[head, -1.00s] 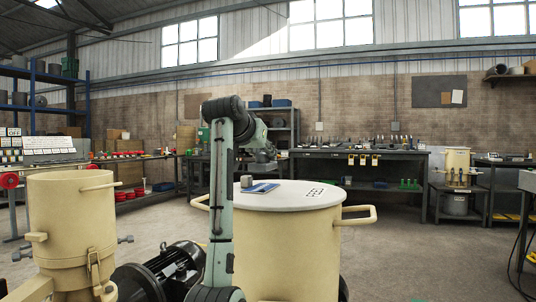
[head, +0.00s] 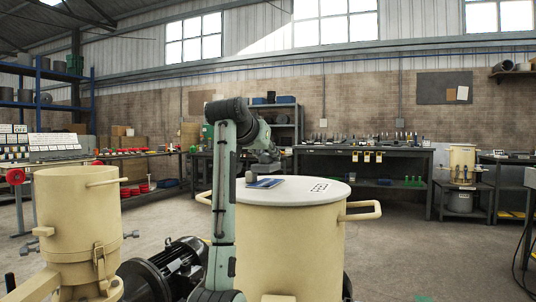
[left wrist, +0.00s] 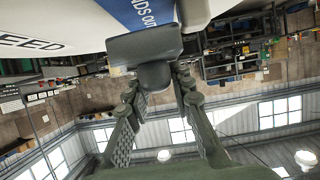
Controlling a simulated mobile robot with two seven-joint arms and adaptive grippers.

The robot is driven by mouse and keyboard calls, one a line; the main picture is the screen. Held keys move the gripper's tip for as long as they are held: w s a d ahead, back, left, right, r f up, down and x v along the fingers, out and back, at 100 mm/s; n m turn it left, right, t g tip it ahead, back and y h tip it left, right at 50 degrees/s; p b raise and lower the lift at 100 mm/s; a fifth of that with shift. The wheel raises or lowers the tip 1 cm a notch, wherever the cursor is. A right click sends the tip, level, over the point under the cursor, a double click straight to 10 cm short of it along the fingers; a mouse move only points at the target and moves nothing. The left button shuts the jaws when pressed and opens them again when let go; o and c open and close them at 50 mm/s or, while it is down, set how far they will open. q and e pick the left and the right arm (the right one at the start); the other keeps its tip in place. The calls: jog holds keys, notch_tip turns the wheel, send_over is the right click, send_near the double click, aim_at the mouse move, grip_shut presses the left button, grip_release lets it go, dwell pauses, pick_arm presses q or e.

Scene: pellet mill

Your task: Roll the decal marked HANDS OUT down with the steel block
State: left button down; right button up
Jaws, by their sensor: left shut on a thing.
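The blue-and-white decal (head: 266,183) lies on the pale round lid (head: 290,196) of a cream drum. In the left wrist view the end of its lettering, "NDS OUT", shows on the decal (left wrist: 145,14); the rest is hidden. My left gripper (head: 265,163) is just above the decal. In the left wrist view its fingers (left wrist: 160,88) are shut on the knob of the dark steel block (left wrist: 143,46). The block is over or against the decal's near part; I cannot tell whether they touch. My right gripper is not in view.
Black FEED lettering (head: 320,187) is on the lid's right side. The drum's side handle (head: 362,211) sticks out right. A cream hopper (head: 78,205) and black motor (head: 165,270) stand left. Floor on the right is clear.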

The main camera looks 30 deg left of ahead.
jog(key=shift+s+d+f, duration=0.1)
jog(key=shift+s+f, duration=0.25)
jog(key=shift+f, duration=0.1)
pick_arm(q)
jog(key=shift+f, duration=0.2)
jog(key=shift+f+b, duration=0.75)
jog(key=shift+f, duration=0.55)
jog(key=shift+w+a+r+p, duration=0.1)
jog(key=shift+w+r+p, duration=0.05)
jog(key=shift+w+p, duration=0.3)
jog(key=shift+w+a+p, duration=0.25)
jog(key=shift+w+p, duration=0.5)
jog(key=shift+w, duration=0.25)
jog(key=shift+w+a+p, duration=0.25)
jog(key=shift+w+p, duration=0.5)
jog(key=shift+w, duration=0.2)
jog(key=shift+w+a, duration=0.1)
jog(key=shift+w, duration=0.4)
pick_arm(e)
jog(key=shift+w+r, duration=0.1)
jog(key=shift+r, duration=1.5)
pick_arm(q)
jog(key=shift+s+f, duration=0.1)
jog(key=shift+f, duration=0.1)
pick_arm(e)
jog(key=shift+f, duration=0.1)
